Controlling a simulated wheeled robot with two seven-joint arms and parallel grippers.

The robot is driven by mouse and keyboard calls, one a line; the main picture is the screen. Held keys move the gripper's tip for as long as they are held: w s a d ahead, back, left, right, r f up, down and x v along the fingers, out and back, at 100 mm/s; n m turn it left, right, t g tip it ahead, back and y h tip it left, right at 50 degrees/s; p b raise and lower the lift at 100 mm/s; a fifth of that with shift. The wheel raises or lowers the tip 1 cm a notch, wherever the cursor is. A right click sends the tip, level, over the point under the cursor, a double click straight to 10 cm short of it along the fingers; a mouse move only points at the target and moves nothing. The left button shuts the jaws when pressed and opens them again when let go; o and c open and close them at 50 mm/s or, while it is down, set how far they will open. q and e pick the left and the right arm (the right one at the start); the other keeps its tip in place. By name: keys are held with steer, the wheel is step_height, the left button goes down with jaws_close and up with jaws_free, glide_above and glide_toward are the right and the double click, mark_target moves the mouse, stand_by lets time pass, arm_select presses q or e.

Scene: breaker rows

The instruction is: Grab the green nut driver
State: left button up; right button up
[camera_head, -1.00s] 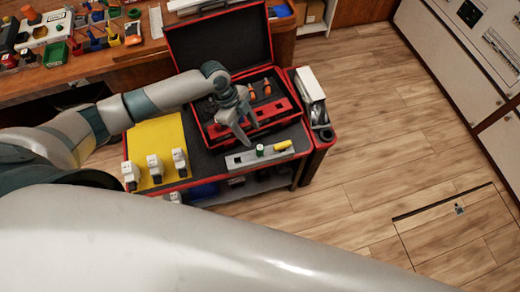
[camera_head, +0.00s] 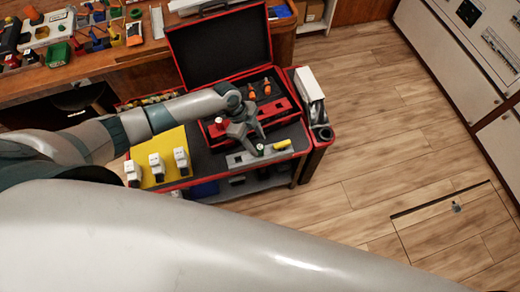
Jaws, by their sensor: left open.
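The green nut driver (camera_head: 260,148) stands in a grey rack (camera_head: 236,160) at the front of the red-edged cart, showing as a small green handle with a pale top. A yellow-handled tool (camera_head: 282,144) sits in the same rack to its right. My left gripper (camera_head: 257,143) is open, its fingers pointing down and right at the green handle and overlapping it in the view. I cannot tell whether they touch it or straddle it. The driver's lower part is hidden in the rack. My right gripper is not in view.
An open red toolbox (camera_head: 222,45) with orange-handled tools (camera_head: 267,87) stands behind the rack. A yellow panel (camera_head: 158,144) with several white breakers lies left. A white box (camera_head: 308,84) is at the cart's right edge.

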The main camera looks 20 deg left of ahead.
mark_target(258, 146)
arm_select(q)
steer(key=shift+p+x, duration=0.6)
steer(key=shift+x, duration=1.45)
steer(key=shift+s+a, duration=0.1)
steer(key=shift+s, duration=0.05)
jaws_close()
